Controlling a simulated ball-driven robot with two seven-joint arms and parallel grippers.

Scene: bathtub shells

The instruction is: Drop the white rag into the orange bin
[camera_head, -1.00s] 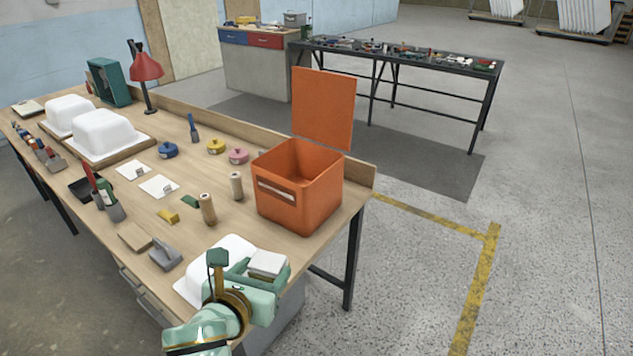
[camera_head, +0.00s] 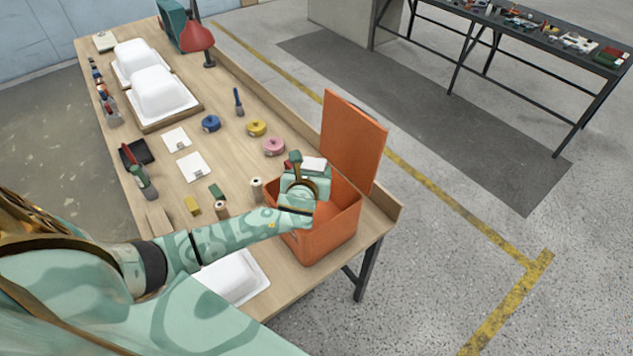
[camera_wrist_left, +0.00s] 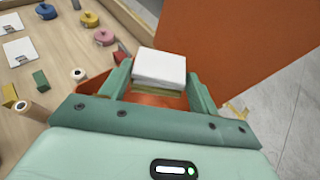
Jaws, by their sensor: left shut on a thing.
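The white rag (camera_head: 313,164) is a small folded block. My left gripper (camera_head: 305,172) is shut on it and holds it over the open orange bin (camera_head: 335,232). In the left wrist view the rag (camera_wrist_left: 160,66) sits between the two green fingers of my left gripper (camera_wrist_left: 158,80). The bin's raised orange lid (camera_wrist_left: 235,45) stands behind it there. The lid also shows upright in the head view (camera_head: 352,140). My gripper and forearm hide part of the bin's opening. My right gripper is not in view.
The wooden bench (camera_head: 225,142) carries white shells (camera_head: 163,92), tape rolls in blue, yellow and pink (camera_head: 273,146), and spools (camera_head: 256,188) left of the bin. Another white shell (camera_head: 235,275) lies below my left forearm.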

